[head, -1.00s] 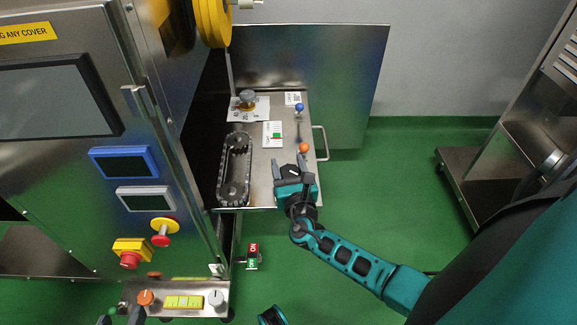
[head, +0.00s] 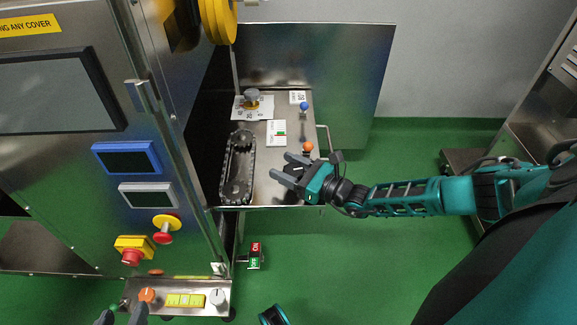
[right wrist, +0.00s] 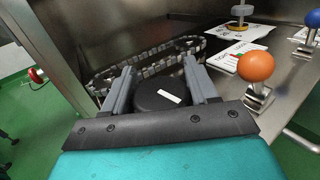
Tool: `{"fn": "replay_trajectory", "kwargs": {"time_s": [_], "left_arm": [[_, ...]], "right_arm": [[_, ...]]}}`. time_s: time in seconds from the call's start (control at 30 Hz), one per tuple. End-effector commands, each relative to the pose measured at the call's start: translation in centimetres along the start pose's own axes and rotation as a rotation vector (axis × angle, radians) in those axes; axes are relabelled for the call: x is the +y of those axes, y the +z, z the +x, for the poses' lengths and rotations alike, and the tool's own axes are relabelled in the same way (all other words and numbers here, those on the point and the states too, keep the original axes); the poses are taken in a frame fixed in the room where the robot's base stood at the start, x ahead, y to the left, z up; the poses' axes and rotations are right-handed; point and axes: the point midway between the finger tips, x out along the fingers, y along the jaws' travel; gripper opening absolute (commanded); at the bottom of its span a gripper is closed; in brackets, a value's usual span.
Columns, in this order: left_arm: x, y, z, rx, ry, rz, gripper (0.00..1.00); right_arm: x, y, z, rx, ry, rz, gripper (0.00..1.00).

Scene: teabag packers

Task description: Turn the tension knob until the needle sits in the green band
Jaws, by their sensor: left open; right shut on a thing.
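A round black knob with a white mark (right wrist: 160,96) sits between the two fingers of my right gripper (right wrist: 162,88) in the right wrist view. My right gripper (head: 286,169) is shut on it above the steel shelf in the head view, its fingers pointing left; the knob is mostly hidden there. A small white gauge card (head: 277,133) with green and red marks lies farther back on the shelf. Its needle is too small to read. My left gripper (head: 122,314) is open at the bottom left edge, partly cut off, by the button panel.
An orange ball lever (head: 308,147) stands close to my right gripper, with a blue ball lever (head: 304,106) behind it. A chain loop (head: 238,170) lies to the left. A grey-topped knob with yellow (head: 252,97) stands at the back. A button panel (head: 200,298) is at front left.

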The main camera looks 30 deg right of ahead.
Motion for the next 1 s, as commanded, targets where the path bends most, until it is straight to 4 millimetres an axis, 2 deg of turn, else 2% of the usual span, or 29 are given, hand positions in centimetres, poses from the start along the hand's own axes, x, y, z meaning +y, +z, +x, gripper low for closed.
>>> {"fn": "replay_trajectory", "kwargs": {"time_s": [0.4,0.9,0.93,1.0], "left_arm": [[0.01,0.14,-0.06,-0.003,-0.001,-0.002,0.54],[0.04,0.45,-0.15,-0.009,-0.001,-0.004,0.54],[0.03,0.45,-0.15,-0.009,-0.001,-0.004,0.54],[0.03,0.45,-0.15,-0.009,-0.001,-0.004,0.54]], "right_arm": [[0.14,0.17,0.11,-0.005,0.165,0.001,0.28],[0.21,0.26,0.18,-0.008,0.182,0.004,0.28],[0.21,0.27,0.18,-0.008,0.182,0.004,0.59],[0.23,0.25,0.17,-0.008,0.182,0.004,0.66]]}}
